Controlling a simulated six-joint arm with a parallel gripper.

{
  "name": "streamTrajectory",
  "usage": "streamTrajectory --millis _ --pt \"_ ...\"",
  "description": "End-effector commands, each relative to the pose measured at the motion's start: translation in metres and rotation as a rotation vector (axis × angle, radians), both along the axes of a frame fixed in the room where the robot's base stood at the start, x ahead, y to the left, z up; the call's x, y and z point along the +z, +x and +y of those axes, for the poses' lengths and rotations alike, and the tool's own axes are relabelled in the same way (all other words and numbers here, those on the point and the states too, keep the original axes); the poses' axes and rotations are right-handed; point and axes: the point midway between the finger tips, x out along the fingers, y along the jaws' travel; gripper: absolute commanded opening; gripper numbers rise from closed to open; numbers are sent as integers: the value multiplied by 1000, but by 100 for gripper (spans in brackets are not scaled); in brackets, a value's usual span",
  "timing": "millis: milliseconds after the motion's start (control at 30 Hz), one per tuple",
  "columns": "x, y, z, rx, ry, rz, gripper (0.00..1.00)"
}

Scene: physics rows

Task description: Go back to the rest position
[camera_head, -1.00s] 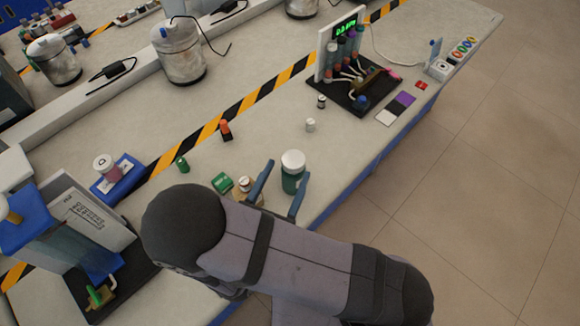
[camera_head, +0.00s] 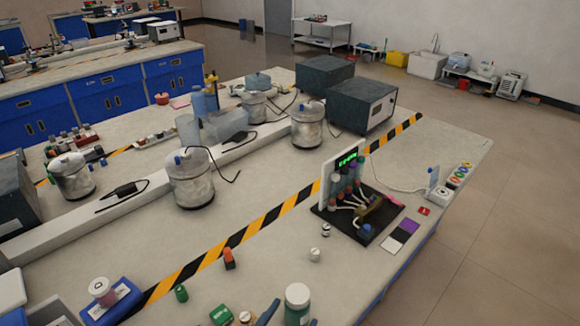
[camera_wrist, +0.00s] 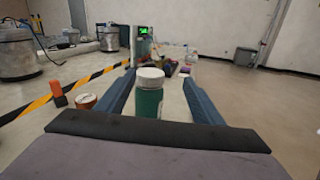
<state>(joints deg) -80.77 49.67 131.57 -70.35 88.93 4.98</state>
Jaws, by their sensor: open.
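My gripper (camera_wrist: 158,100) is open in the wrist view, with its two blue fingers apart. A green bottle with a white lid (camera_wrist: 149,95) stands upright between the fingers, with a visible gap on each side. In the head view the same bottle (camera_head: 297,304) is at the bottom edge, and only the tips of my fingers (camera_head: 290,318) show beside it. The rest of my arm is out of the head view.
Small vials stand near the bottle, including a green one (camera_head: 220,314) and an orange-capped one (camera_head: 229,258). A black board with tubes and a green display (camera_head: 357,212) stands further right. Striped tape (camera_head: 250,230) crosses the bench. Bare bench lies around the white-capped vial (camera_head: 315,255).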

Motion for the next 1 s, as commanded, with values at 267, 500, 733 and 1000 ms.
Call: streamTrajectory --millis 267,500,733,1000 --pt "11 -12 -76 -499 264 35 61" --pt "-9 -56 -146 -1052 634 104 61" --pt "-24 -85 -154 -1497 1090 38 61" --pt "-19 -68 -146 -1816 1631 -212 61"
